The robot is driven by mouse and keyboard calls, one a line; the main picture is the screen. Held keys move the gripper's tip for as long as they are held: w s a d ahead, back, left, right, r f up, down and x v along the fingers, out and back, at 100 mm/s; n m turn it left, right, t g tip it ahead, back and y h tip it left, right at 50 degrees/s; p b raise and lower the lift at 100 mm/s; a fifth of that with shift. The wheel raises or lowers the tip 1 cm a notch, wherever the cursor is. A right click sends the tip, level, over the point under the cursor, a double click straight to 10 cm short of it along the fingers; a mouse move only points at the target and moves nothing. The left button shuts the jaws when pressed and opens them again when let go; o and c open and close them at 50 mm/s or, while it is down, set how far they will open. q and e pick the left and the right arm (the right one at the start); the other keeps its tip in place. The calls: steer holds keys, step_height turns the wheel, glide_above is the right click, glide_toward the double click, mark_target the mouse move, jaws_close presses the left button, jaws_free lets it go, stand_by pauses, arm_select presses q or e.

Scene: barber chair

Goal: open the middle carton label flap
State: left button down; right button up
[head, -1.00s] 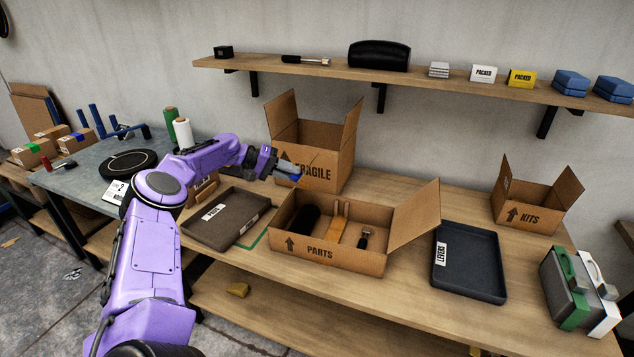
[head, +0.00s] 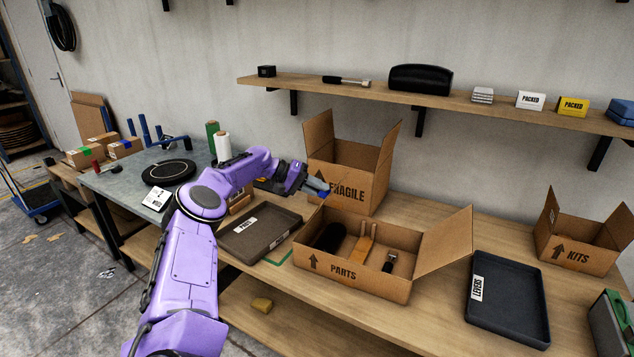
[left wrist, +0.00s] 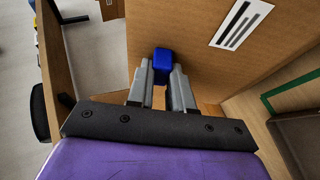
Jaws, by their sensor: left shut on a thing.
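The FRAGILE carton (head: 352,187) stands at the back of the bench with flaps raised. The PARTS carton (head: 345,281) is open in front of it, and the KITS carton (head: 580,245) is open at the right. My left gripper (head: 318,189) is at the FRAGILE carton's front left. In the left wrist view, my left gripper (left wrist: 161,80) is shut on a small blue tab (left wrist: 162,62) against a cardboard panel (left wrist: 190,30) bearing a white barred label (left wrist: 240,22). I cannot tell how the tab joins the panel. My right gripper is not in view.
The PARTS carton holds several items. A brown tray (head: 262,234) lies left of it and a dark LEVERS tray (head: 508,297) right of it. A wall shelf (head: 440,101) runs above. Green and white spools (head: 223,147) stand behind my left arm.

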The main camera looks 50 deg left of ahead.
arm_select(q)
steer(key=shift+r, duration=0.1)
stand_by(0.3)
steer(key=c, duration=1)
jaws_free()
steer(key=shift+d, duration=0.1)
steer(key=v, duration=1)
steer(key=shift+r+b, duration=0.2)
steer(key=shift+b, duration=0.1)
steer(key=shift+s, duration=0.2)
